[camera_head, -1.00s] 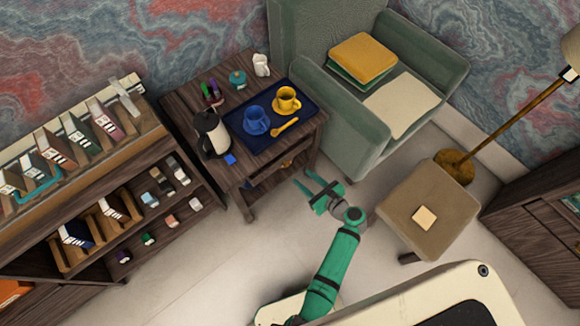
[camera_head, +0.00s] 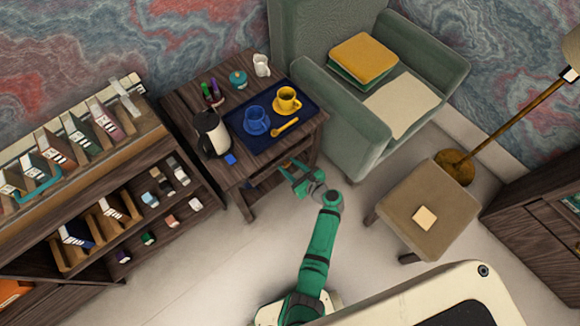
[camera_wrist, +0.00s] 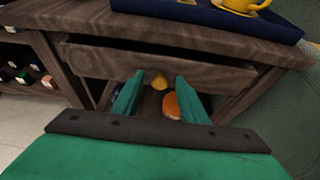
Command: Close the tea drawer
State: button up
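The tea drawer (camera_wrist: 150,64) is in the small dark wooden table (camera_head: 178,108). In the wrist view its front spans the upper middle, with a dark gap above it under the table top, so it appears partly open. In the head view my gripper (camera_head: 291,174) is at the table's front and hides part of the drawer.
On the table are a blue tray (camera_head: 262,146) with cups and a kettle (camera_head: 211,131). A green armchair (camera_head: 362,148) stands right of the table and a shelf unit (camera_head: 125,195) left. A stool (camera_head: 455,200) stands right. An orange object (camera_wrist: 172,106) shows below the drawer.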

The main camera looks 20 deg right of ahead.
aim_at(284, 160)
grip_shut()
jog(key=shift+w+a, duration=0.25)
jog(key=shift+w, duration=0.4)
jog(key=shift+w+a, duration=0.2)
jog(key=shift+w, duration=0.45)
jog(key=shift+w+a, duration=0.25)
jog(key=shift+w, duration=0.4)
grip_release()
jog(key=shift+a, duration=0.1)
jog(key=v, duration=1.1)
jog(key=shift+w, duration=0.1)
